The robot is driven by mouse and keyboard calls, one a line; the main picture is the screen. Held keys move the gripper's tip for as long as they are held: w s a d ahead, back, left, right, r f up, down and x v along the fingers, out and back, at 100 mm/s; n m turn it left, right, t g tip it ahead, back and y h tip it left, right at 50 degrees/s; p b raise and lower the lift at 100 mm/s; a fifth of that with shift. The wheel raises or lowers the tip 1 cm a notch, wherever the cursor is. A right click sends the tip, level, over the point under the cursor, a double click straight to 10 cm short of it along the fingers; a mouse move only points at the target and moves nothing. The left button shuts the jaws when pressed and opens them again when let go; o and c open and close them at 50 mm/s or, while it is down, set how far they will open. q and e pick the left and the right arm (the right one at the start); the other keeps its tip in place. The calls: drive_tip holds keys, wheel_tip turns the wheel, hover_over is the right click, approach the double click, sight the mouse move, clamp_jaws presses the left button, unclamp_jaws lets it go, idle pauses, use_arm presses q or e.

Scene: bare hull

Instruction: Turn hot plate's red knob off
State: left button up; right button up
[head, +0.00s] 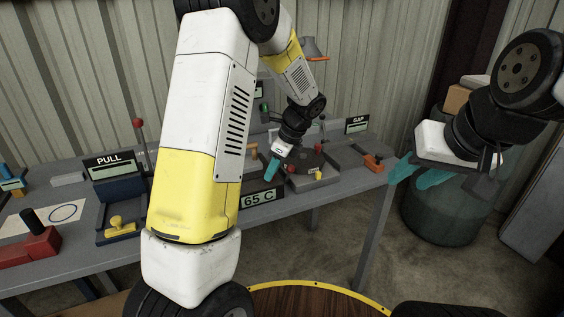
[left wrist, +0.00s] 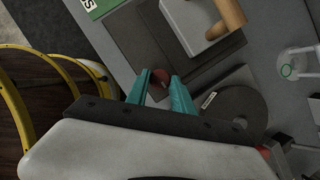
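The hot plate shows as a dark round disc (head: 306,159) on a grey base on the bench; the disc also shows in the left wrist view (left wrist: 236,114). A dark red round knob (left wrist: 160,78) shows in the left wrist view. My left gripper (left wrist: 160,84) is open, its teal fingers apart with the knob between their tips; I cannot tell if they touch it. In the head view my left gripper (head: 271,168) is small, at the front left of the disc, pointing down. My right gripper (head: 416,174) is open and empty, off the bench's right end.
A "65 C" display (head: 258,198) is at the bench front. A PULL station (head: 112,205) with a yellow handle stands left, and a GAP sign (head: 357,123) back right. A wooden handle (left wrist: 228,14) is near my left gripper. A dark green barrel (head: 445,215) stands right.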

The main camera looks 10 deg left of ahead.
use_arm(q)
clamp_jaws()
drive_tip(key=n, duration=0.1)
drive_tip(key=n+g, duration=0.1)
drive_tip(key=n, duration=0.2)
drive_tip(key=shift+w+n+g, duration=0.25)
drive_tip(key=shift+n+g, duration=0.15)
drive_tip(key=n, duration=0.2)
drive_tip(key=n+g, duration=0.1)
drive_tip(key=n, duration=0.1)
drive_tip(key=shift+w+a+n+g+h, duration=0.1)
drive_tip(key=shift+w+n+g+h, duration=0.05)
drive_tip(key=shift+n+g+h, duration=0.2)
drive_tip(key=n+g+h, duration=0.1)
drive_tip(key=n, duration=0.3)
drive_tip(key=shift+w+a, duration=0.1)
drive_tip(key=shift+a+n+g+h, duration=0.15)
drive_tip(key=shift+n+h, duration=0.35)
drive_tip(key=shift+n, duration=0.65)
drive_tip(key=shift+n+g+h, duration=0.2)
drive_tip(key=shift+n+h, duration=0.25)
drive_tip(key=shift+n, duration=0.65)
drive_tip(key=o, duration=0.9)
unclamp_jaws()
